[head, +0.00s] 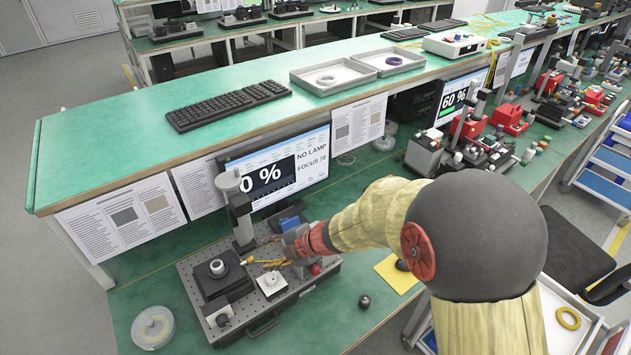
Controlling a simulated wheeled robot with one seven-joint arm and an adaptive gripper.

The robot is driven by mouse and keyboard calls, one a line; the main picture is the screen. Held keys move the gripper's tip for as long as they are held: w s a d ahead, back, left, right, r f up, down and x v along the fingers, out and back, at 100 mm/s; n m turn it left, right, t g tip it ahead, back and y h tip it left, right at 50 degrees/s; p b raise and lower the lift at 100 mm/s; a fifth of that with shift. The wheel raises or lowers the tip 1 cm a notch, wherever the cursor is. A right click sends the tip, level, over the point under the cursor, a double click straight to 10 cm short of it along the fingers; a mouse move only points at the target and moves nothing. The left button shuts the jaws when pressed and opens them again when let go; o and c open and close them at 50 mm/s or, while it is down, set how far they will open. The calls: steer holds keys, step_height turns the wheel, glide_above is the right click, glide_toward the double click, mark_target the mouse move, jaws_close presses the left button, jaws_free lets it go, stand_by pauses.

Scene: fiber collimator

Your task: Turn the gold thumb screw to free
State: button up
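A small gold part (248,261), which looks like the gold thumb screw, is on the fixture on the dark breadboard (300,293), beside a black mount with a white round top (218,267). My gripper (264,254) reaches in from the right, low over the breadboard, with its fingers pointing left toward the gold part. The fingers are small and partly merge with the fixture behind them. I cannot tell whether they touch the screw or are closed on it. A dark upright post (241,222) stands just behind.
A monitor (283,168) behind reads 0 %, NO LAMP and FOCUS 70. A small black knob (364,301) and a yellow sheet (394,275) lie on the green bench to the right. A clear round dish (153,327) is front left. The raised shelf (110,150) overhangs behind.

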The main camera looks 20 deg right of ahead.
steer(key=d+r+m+h+p, duration=0.2)
steer(key=d+r+m+p, duration=0.2)
steer(key=m, duration=0.6)
steer(key=d+r+m+t+h+p, duration=0.1)
steer(key=d+r+m+h+p, duration=0.1)
steer(key=d+r+m+p, duration=0.3)
steer(key=d+r+m+t+h+p, duration=0.1)
steer(key=d+r+m+p, duration=0.3)
steer(key=r+m, duration=0.6)
steer(key=m+h, duration=0.1)
steer(key=m, duration=0.4)
steer(key=shift+w+d+r+m+h, duration=0.15)
steer(key=shift+d+r+m+h, duration=0.15)
steer(key=shift+r+h, duration=0.1)
